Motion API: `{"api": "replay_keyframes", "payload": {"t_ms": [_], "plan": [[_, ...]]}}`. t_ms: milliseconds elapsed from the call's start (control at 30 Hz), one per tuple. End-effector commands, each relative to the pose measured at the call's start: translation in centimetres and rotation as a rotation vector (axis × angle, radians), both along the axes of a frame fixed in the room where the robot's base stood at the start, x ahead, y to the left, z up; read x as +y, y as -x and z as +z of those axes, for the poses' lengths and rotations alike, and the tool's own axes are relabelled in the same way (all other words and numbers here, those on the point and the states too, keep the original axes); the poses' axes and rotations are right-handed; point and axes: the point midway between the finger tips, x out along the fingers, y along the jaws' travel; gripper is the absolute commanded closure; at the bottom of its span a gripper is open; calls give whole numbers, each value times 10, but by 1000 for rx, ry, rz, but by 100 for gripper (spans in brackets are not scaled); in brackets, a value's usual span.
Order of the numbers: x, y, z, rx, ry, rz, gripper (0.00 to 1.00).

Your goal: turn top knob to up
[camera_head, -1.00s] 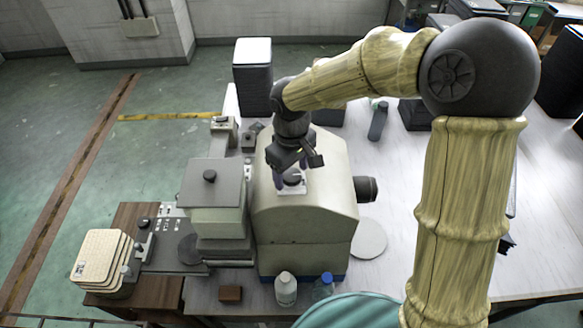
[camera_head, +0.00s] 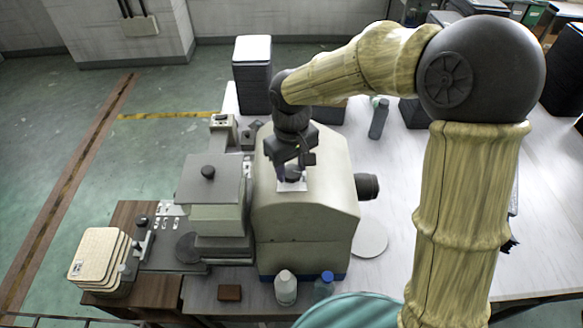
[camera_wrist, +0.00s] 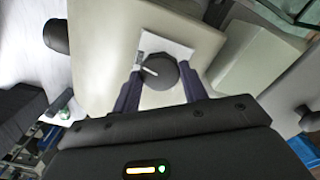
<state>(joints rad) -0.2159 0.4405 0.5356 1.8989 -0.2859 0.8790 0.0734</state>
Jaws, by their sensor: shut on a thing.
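The top knob is a dark round knob (camera_wrist: 160,72) with a pale pointer line, on a white plate (camera_wrist: 178,50) on the top of the beige machine (camera_wrist: 95,45). In the wrist view the pointer line runs toward the upper left of the picture. My gripper (camera_wrist: 160,87) has one finger on each side of the knob and is shut on it. In the head view my gripper (camera_head: 291,176) reaches down onto the machine's top (camera_head: 305,218), and its fingers partly hide the knob and plate.
A grey-topped unit (camera_head: 207,180) with its own black knob stands left of the machine. A dark cylinder (camera_head: 367,187) sticks out on the right. Two bottles (camera_head: 285,288) stand in front. A dark stack (camera_head: 253,75) stands behind.

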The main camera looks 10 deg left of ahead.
Motion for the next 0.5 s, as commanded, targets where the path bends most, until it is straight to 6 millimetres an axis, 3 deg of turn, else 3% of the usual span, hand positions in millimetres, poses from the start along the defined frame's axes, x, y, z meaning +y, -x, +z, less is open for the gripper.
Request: {"api": "replay_keyframes", "payload": {"t_ms": [500], "plan": [[1, -1, -1, -5, -3, -468, 80]]}}
